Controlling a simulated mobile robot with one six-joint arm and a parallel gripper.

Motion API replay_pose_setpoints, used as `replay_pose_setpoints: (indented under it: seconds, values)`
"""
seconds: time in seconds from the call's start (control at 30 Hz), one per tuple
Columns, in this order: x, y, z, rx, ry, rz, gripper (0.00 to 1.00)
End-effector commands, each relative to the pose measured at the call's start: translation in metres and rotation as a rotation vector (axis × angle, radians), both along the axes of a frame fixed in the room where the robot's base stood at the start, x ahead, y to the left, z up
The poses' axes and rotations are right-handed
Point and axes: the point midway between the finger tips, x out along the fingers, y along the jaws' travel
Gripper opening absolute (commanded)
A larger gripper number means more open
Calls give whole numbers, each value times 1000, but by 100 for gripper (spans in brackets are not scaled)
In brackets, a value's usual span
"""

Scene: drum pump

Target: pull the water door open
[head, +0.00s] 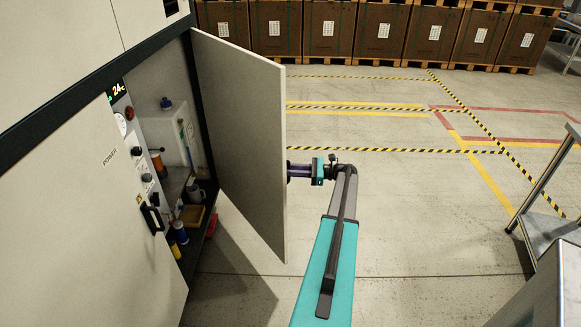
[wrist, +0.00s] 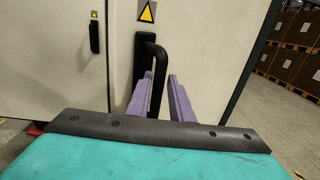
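The water door (head: 240,130) is a pale panel that stands swung well open from the cabinet, with the inside showing. In the wrist view its outer face (wrist: 215,45) carries a black handle (wrist: 158,60) below a yellow warning triangle. My gripper (head: 290,172) is at the door's outer side; the door hides its fingertips in the head view.
Inside the cabinet are bottles and small containers (head: 180,230) on a dark ledge. A closed panel (head: 90,200) with a black handle and controls is at the left. Boxes on pallets (head: 330,30) line the back. A metal table (head: 545,230) stands at the right. The marked floor between is clear.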

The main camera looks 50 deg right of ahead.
Motion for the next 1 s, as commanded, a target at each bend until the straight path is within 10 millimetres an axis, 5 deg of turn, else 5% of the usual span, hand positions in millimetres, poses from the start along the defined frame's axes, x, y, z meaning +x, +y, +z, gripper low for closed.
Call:
replay_pose_setpoints:
  seconds: [0.27, 1.0]
  values:
    - [-13, -10, -1, 0, 0, -2, 20]
    - [-103, -67, -1, -1, 1, 0, 20]
